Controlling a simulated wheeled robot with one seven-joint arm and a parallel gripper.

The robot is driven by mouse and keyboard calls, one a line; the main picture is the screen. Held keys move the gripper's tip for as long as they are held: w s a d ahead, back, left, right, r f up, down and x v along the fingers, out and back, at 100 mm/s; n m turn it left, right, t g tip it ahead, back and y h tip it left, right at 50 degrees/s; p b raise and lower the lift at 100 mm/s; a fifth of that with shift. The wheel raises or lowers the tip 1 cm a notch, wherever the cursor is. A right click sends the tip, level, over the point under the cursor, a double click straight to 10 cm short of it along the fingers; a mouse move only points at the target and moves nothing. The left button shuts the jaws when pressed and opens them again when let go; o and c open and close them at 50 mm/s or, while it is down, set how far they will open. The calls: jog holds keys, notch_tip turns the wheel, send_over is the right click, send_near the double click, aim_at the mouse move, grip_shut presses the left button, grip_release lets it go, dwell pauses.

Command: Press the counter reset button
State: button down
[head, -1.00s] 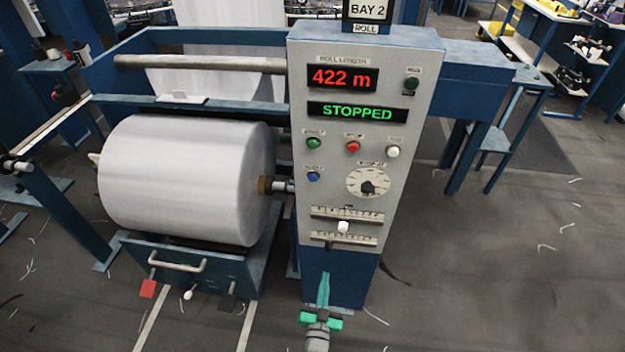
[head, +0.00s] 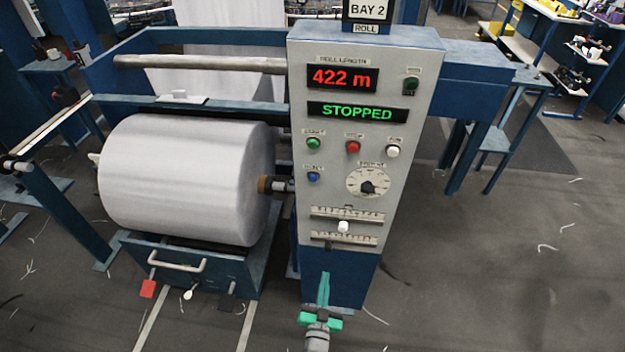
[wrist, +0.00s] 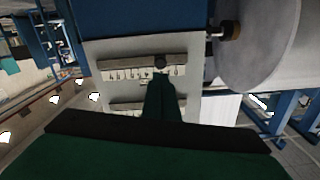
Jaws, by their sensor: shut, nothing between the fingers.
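The grey control panel (head: 410,150) faces me, with a red roll length display (head: 342,78) reading 422 m and a green display (head: 350,112) reading STOPPED. A blue button (head: 313,176) sits at the panel's left below a green button (head: 313,143); its small label is blurred and looks like RESET. A red button (head: 352,147) and a white button (head: 392,151) are to the right. My gripper (head: 325,277) has green fingers, shut and empty, below the panel in the head view. In the wrist view its fingertips (wrist: 160,82) overlap the slider area; contact cannot be told.
Another green button (head: 411,84) is at upper right.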

jog(key=w+a+r+m+t, duration=0.1)
jog(key=w+r+t, duration=0.1)
jog(key=r, duration=0.6)
jog(key=w+a+r+m+t, duration=0.1)
jog(key=r+t, duration=0.1)
jog(key=r, duration=0.5)
jog(key=m+t+y, duration=0.2)
jog(key=t, duration=0.3)
send_near(313, 178)
jog(key=s+a+r, duration=0.1)
jog(key=s+r, duration=0.4)
jog(key=s, duration=0.1)
jog(key=shift+s, duration=0.2)
jog(key=shift+w+a+r, duration=0.1)
jog(key=shift+r, duration=0.05)
jog(key=w, duration=0.8)
jog(key=shift+w+d, duration=0.35)
jog(key=shift+w, duration=0.15)
jog(key=shift+w, duration=0.25)
